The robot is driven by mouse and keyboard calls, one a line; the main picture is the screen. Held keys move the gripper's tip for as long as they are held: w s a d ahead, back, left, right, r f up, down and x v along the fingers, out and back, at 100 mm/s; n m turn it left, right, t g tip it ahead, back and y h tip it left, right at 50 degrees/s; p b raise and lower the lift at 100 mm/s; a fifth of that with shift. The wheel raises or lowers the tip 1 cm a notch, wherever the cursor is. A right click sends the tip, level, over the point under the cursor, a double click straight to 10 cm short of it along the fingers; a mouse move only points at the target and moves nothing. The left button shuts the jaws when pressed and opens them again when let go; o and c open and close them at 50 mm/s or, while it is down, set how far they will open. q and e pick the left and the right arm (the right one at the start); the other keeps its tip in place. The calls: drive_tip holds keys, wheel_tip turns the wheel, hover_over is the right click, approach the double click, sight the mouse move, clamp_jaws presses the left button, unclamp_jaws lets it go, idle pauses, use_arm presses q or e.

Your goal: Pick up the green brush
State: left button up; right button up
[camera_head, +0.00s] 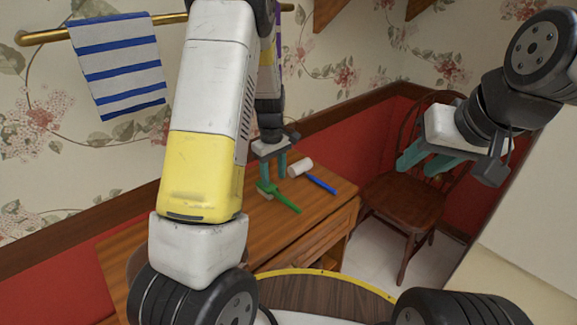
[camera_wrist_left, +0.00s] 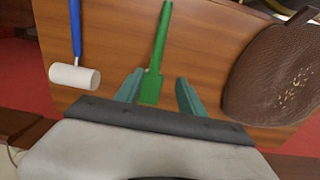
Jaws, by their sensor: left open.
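The green brush (camera_head: 284,203) lies on the wooden table (camera_head: 250,235) in the head view. It also shows in the left wrist view (camera_wrist_left: 160,45), with its wide end between the fingers. My left gripper (camera_head: 272,176) is open, with its teal fingers pointing down at the brush; the wrist view shows the fingers (camera_wrist_left: 160,88) on either side, with gaps between them and the brush. Whether the fingertips touch the table is unclear. My right gripper (camera_head: 428,158) is off to the right, above the chair, its teal fingers apart and nothing seen between them.
A white-headed roller or mallet with a blue handle (camera_head: 321,184) lies close to the brush on the table. A brown item (camera_wrist_left: 275,75) rests right of the brush in the wrist view. A wooden chair (camera_head: 405,203) stands right of the table. A striped towel (camera_head: 118,65) hangs on the wall.

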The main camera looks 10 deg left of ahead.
sight(276, 191)
use_arm(q)
drive_tip(key=shift+w+f, duration=0.4)
drive_tip(key=shift+w, duration=0.05)
drive_tip(key=shift+w+f, duration=0.1)
drive_tip(key=shift+f, duration=0.25)
wheel_tip(276, 191, down, 7)
drive_tip(key=shift+d+r, duration=0.1)
drive_tip(key=shift+d, duration=0.05)
clamp_jaws()
